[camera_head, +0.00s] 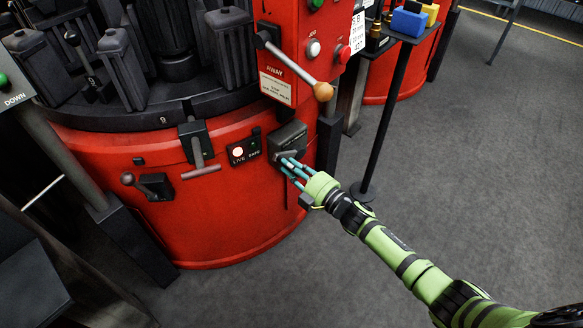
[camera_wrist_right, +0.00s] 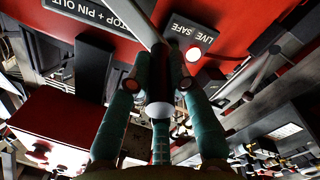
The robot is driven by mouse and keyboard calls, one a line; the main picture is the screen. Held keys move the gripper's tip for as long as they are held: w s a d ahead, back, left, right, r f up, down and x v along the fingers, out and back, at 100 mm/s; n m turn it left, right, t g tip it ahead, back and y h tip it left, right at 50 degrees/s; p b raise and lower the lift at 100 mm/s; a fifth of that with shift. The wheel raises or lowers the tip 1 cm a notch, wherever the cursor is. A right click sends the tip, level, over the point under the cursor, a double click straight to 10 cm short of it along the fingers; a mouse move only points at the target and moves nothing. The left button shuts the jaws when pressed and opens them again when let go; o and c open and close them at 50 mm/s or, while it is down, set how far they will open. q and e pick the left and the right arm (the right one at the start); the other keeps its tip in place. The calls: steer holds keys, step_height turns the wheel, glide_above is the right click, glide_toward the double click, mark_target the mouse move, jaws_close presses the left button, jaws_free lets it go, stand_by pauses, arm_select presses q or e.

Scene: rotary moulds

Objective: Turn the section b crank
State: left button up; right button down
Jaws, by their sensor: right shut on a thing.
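The crank (camera_head: 284,155) is a short grey arm on a dark box low on the red drum's front. My right gripper (camera_head: 290,166) is at it, its teal fingers pointing up and left towards the drum. In the right wrist view the fingers (camera_wrist_right: 160,95) close around the crank's dark rounded grip (camera_wrist_right: 160,88), and the crank's grey arm (camera_wrist_right: 138,22) runs up and left from it. The fingers partly hide the crank in the head view. My left gripper is not in view.
A LIVE/SAFE plate (camera_head: 244,149) with a lit lamp is just left of the crank. A T-handle (camera_head: 200,158) and a small knobbed crank (camera_head: 150,185) sit further left. A wooden-knobbed lever (camera_head: 297,66) juts out above. A stand's pole (camera_head: 380,120) rises at right; the floor beyond is clear.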

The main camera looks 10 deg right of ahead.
steer(key=shift+w+a+r, duration=0.1)
steer(key=shift+r, duration=0.35)
steer(key=c, duration=1.1)
jaws_free()
steer(key=shift+f, duration=0.1)
steer(key=shift+f, duration=0.15)
steer(key=shift+s+d, duration=0.3)
steer(key=shift+s, duration=0.1)
steer(key=v, duration=1.1)
steer(key=shift+s, duration=0.1)
